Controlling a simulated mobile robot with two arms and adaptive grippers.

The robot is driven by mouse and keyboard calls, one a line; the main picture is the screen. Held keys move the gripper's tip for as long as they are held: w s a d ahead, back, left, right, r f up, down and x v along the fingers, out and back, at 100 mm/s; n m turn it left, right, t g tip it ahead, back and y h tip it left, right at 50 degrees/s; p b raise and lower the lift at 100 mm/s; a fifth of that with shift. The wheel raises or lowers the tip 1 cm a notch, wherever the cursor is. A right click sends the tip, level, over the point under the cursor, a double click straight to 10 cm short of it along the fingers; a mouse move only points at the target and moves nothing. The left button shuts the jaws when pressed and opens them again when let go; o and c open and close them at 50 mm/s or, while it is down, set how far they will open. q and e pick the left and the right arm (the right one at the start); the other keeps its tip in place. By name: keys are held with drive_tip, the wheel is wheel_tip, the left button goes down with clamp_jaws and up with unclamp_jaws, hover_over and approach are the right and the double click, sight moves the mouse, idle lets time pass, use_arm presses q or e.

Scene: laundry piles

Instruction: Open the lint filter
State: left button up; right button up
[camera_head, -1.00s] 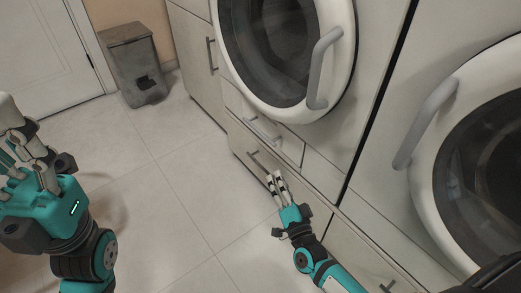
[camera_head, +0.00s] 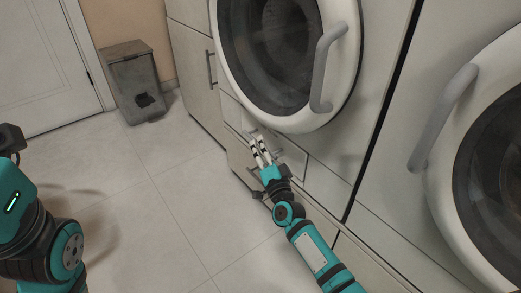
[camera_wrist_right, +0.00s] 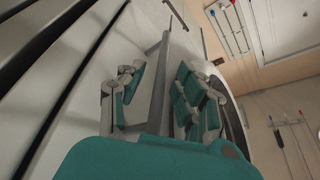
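The lint filter panel (camera_head: 292,158) is a small white front low on the machine, below the left round door. Its grey handle is largely hidden behind my right gripper (camera_head: 259,148) in the head view. In the right wrist view a flat grey bar (camera_wrist_right: 159,85), which looks like this handle, runs between the fingers of my right gripper (camera_wrist_right: 158,98). The fingers are apart on either side of the bar, with gaps visible. The panel looks closed. My left arm is at the left edge of the head view, its fingers out of frame.
The left machine's round door (camera_head: 340,100) with its grey handle (camera_head: 322,70) is just above my right gripper. A second round door (camera_head: 440,190) is at the right. A grey bin (camera_head: 140,85) stands at the back left. The tiled floor (camera_head: 150,200) is clear.

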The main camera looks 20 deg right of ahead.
drive_tip(key=shift+x, duration=0.75)
clamp_jaws()
